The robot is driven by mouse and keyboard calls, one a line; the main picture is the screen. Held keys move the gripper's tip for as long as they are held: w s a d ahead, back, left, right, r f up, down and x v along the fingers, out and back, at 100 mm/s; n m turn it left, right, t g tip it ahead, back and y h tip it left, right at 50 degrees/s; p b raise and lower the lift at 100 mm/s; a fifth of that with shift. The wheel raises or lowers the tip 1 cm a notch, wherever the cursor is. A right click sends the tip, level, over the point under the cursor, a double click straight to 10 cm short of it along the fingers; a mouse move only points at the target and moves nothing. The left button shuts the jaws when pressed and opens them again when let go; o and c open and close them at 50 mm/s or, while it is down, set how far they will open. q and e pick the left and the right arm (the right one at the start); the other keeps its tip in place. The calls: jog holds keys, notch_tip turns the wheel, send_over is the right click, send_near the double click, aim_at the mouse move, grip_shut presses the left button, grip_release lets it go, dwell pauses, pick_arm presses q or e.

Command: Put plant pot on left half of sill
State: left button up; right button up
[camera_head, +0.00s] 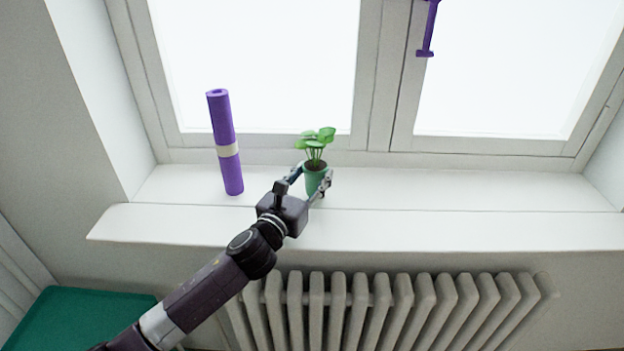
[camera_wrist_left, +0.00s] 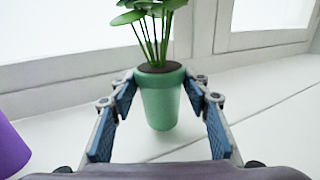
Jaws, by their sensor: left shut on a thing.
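The plant pot (camera_head: 314,179) is green with dark soil and leafy stems, and stands upright at the white sill (camera_head: 400,191), a little left of the sill's middle. It also shows in the left wrist view (camera_wrist_left: 160,100), upright between the fingers. My left gripper (camera_head: 311,182) reaches in from the front left and is shut on the pot, with a finger on each side; in the wrist view its blue pads (camera_wrist_left: 163,110) flank the pot. Whether the pot's base touches the sill is hard to tell. My right gripper is not in view.
A purple roll (camera_head: 222,130) with a pale band stands upright on the sill, left of the pot. The window is behind, with a purple handle (camera_head: 429,28). A radiator (camera_head: 390,305) is below the sill. The sill right of the pot is clear.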

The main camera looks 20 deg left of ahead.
pick_arm(q)
jog(key=shift+f, duration=0.25)
jog(key=shift+f, duration=0.15)
jog(key=o, duration=1.4)
jog(key=shift+o, duration=0.2)
jog(key=shift+s, duration=0.3)
jog(key=s, duration=0.3)
jog(key=s+b, duration=0.1)
jog(key=s, duration=0.3)
jog(key=s+a, duration=0.1)
jog(key=s, duration=0.2)
jog(key=shift+s+a+b, duration=0.1)
jog(key=shift+s+b, duration=0.05)
jog(key=shift+b, duration=0.15)
jog(key=shift+s, duration=0.55)
